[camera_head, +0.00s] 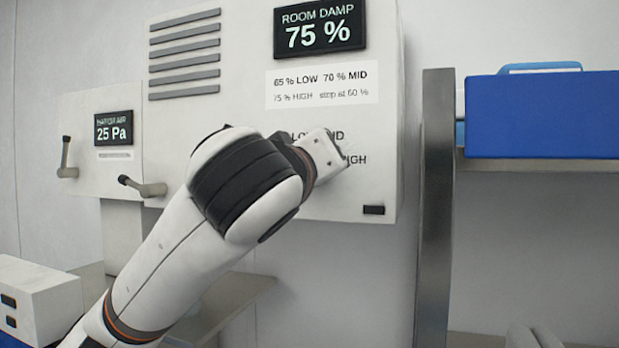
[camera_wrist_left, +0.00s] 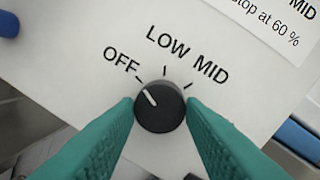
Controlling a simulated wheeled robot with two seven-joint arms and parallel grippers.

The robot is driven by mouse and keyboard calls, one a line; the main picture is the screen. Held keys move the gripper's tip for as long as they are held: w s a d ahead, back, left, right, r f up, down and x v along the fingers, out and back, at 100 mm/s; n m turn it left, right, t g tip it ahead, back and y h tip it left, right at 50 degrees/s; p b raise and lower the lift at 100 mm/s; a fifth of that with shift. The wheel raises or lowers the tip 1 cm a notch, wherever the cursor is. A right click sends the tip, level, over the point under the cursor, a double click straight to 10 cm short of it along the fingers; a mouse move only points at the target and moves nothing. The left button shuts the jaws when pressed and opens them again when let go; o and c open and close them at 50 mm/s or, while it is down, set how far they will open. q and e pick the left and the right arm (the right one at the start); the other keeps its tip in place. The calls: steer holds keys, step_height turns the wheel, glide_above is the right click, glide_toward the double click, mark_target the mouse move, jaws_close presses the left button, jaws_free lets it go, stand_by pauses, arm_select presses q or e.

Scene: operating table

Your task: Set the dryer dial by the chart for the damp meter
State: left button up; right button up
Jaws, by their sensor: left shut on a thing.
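The damp meter (camera_head: 319,27) at the top of the dryer panel (camera_head: 225,122) reads ROOM DAMP 75 %. The chart (camera_head: 322,85) below it reads 65 % LOW, 70 % MID, 75 % HIGH, stop at 60 %. In the left wrist view the black round dial (camera_wrist_left: 160,112) has its white pointer toward the OFF mark; LOW and MID marks follow clockwise. My left gripper (camera_wrist_left: 159,110) has its green fingers on both sides of the dial, shut on it. In the head view my left wrist hides the dial and part of its labels. My right gripper is not in view.
Left of the dryer is a smaller unit with a 25 Pa display (camera_head: 114,129) and lever handles (camera_head: 143,186). A metal post (camera_head: 434,210) stands right of the dryer, beside a shelf with a blue box (camera_head: 545,115). A white box (camera_head: 45,300) sits at lower left.

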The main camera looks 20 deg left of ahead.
arm_select(q)
steer(key=shift+a+r+m+h+p, duration=0.15)
steer(key=shift+m+h, duration=0.35)
steer(key=shift+m, duration=4.45)
steer(key=shift+a+f+m+h+p, duration=0.1)
steer(key=shift+m+h+p, duration=0.3)
steer(key=shift+m, duration=4.6)
steer(key=shift+a+r+m+h+p, duration=0.15)
steer(key=shift+m+h, duration=0.45)
steer(key=shift+m, duration=4.35)
